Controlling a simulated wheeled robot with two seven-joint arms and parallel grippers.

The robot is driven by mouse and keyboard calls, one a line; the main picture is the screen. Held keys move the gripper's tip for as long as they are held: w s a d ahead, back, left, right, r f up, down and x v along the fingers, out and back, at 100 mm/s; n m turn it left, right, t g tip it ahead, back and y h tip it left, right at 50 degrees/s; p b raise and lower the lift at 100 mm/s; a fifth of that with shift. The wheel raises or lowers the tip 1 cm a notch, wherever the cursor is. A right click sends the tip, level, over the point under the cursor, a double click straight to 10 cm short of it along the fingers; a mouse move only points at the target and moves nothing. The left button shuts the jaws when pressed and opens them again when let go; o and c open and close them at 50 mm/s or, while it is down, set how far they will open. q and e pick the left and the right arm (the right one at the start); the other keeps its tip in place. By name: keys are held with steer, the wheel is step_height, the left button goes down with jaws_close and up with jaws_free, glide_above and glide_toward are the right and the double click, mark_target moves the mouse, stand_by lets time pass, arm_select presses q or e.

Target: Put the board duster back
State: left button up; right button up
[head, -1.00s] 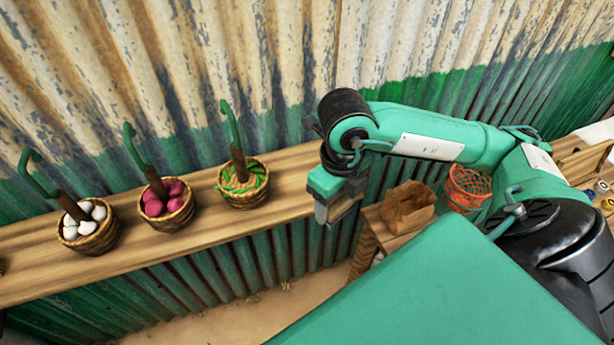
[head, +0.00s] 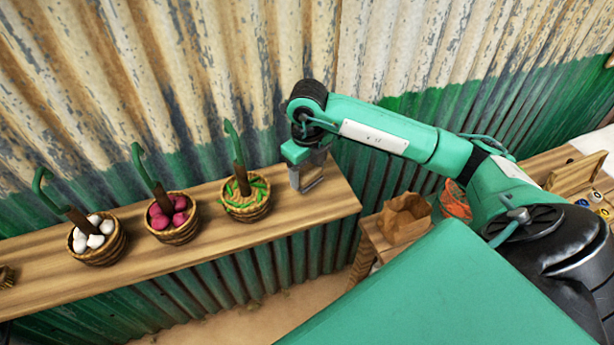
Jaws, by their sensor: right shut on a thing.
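My right gripper (head: 308,184) points down over the right end of the wooden shelf, right of the basket of green pods. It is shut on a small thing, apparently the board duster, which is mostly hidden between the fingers. I cannot tell whether it touches the shelf. My left gripper is not in view.
On the shelf (head: 325,205) stand a basket of green pods (head: 246,208), a basket of dark pink vegetables (head: 174,233) and a basket of white ones (head: 98,258), each with a green hook-shaped piece. A paper bag (head: 404,218) stands lower right. A corrugated wall rises behind.

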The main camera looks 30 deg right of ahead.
mark_target(307, 181)
step_height(307, 181, down, 3)
steer(key=shift+f+p, duration=0.1)
steer(key=shift+p, duration=0.6)
steer(key=shift+w+f+p, duration=0.1)
steer(key=shift+f+p, duration=0.05)
steer(key=shift+p, duration=0.2)
steer(key=shift+f, duration=0.35)
steer(key=o, duration=0.9)
